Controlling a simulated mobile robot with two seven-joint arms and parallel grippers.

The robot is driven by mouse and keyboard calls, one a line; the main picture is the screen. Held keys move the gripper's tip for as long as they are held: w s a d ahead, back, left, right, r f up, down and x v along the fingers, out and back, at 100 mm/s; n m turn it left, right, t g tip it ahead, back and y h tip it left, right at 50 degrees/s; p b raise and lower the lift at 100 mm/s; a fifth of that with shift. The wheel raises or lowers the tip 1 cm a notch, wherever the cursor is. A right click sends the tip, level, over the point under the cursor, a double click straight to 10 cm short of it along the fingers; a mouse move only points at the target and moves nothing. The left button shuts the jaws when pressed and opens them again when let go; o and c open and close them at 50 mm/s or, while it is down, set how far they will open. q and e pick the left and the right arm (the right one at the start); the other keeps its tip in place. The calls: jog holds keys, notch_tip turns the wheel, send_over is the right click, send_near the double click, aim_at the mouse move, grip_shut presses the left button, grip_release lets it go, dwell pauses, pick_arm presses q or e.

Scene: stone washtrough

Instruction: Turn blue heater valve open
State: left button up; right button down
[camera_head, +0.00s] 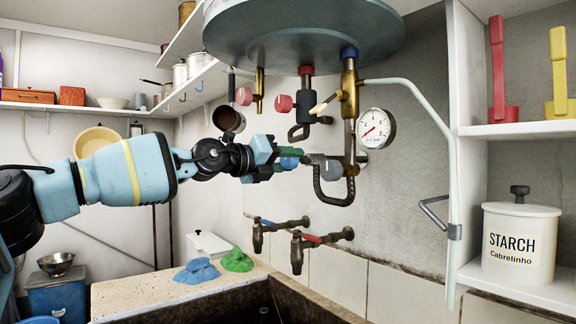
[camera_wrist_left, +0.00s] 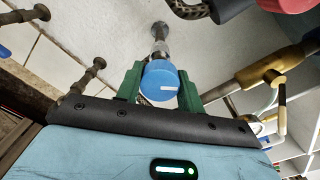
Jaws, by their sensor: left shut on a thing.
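The blue heater valve knob (camera_head: 289,163) sits under the round boiler, at the left end of a metal fitting on the pipework. My left gripper (camera_head: 291,157) reaches in from the left and is shut on this knob. In the left wrist view the round blue knob (camera_wrist_left: 160,82) lies between the two green fingers (camera_wrist_left: 160,92), with its metal stem running to the wall behind. The fingers hide part of the knob in the head view. My right gripper does not show in either view.
Two taps (camera_head: 300,250) are below, over the stone trough. A shelf with a starch tin (camera_head: 520,250) stands right.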

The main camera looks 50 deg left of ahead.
pick_arm(q)
jog(key=n+p, duration=0.1)
jog(key=n, duration=0.2)
jog(key=shift+r+n, duration=0.15)
jog(key=shift+n, duration=0.25)
jog(key=n+p, duration=0.3)
jog(key=shift+n, duration=0.3)
jog(key=shift+n+p, duration=0.35)
jog(key=shift+n, duration=0.15)
jog(key=o, duration=1)
